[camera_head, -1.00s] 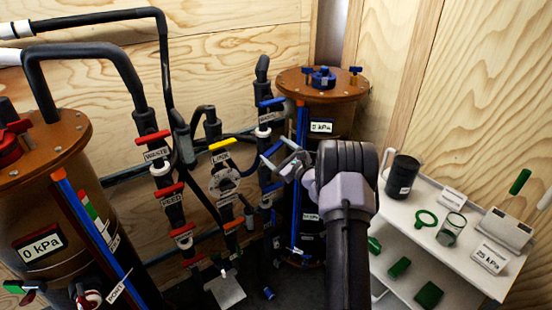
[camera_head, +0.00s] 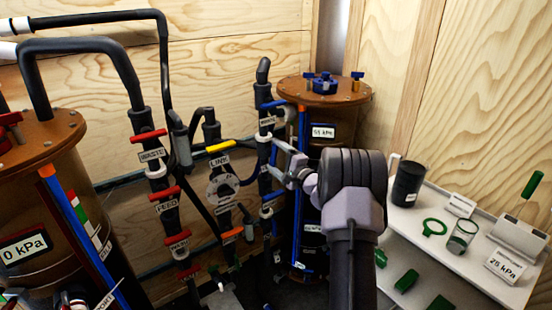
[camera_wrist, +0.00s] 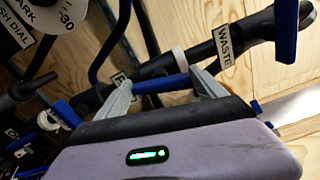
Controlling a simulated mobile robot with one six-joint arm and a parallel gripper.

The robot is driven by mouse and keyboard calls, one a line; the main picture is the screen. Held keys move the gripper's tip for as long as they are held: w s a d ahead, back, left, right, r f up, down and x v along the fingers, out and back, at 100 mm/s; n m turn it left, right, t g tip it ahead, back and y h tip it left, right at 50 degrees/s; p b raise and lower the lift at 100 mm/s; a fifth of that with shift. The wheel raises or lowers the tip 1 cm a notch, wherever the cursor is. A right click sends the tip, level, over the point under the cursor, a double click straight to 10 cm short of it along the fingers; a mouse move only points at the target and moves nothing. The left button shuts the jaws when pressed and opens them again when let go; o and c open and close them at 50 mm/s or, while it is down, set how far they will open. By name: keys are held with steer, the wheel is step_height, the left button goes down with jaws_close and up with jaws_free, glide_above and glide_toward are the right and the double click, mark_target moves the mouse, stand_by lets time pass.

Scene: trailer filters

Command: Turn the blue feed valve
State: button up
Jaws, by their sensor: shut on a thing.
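My gripper (camera_head: 284,164) is at the blue-handled pipe beside the right-hand filter column (camera_head: 341,108). In the wrist view my gripper (camera_wrist: 162,92) has its two grey fingers on either side of a blue handle (camera_wrist: 164,84) and is shut on it. A label beside this handle is mostly hidden by a finger; only what looks like an "F" shows, so it appears to be the feed valve. A "WASTE" label (camera_wrist: 224,42) sits further along the pipe, with another blue handle (camera_wrist: 285,30) near it. The column's display (camera_head: 323,132) seems to read 51 kPa.
A red-handled column (camera_head: 40,190) on the left shows 0 kPa. Red-handled valves (camera_head: 150,136) and a yellow LINK handle (camera_head: 220,146) stand on pipes left of my gripper. A white shelf (camera_head: 425,262) with green tools and a dark cup (camera_head: 408,184) is at the right.

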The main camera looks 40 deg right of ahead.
steer(key=shift+n, duration=1.1)
steer(key=o, duration=1.3)
steer(key=s+p, duration=0.1)
steer(key=s, duration=0.4)
steer(key=s+p, duration=0.1)
steer(key=s, duration=0.5)
steer(key=s+p, duration=0.1)
steer(key=s, duration=0.5)
steer(key=shift+s+a+p, duration=0.2)
steer(key=shift+a+p, duration=0.05)
steer(key=shift+p, duration=0.05)
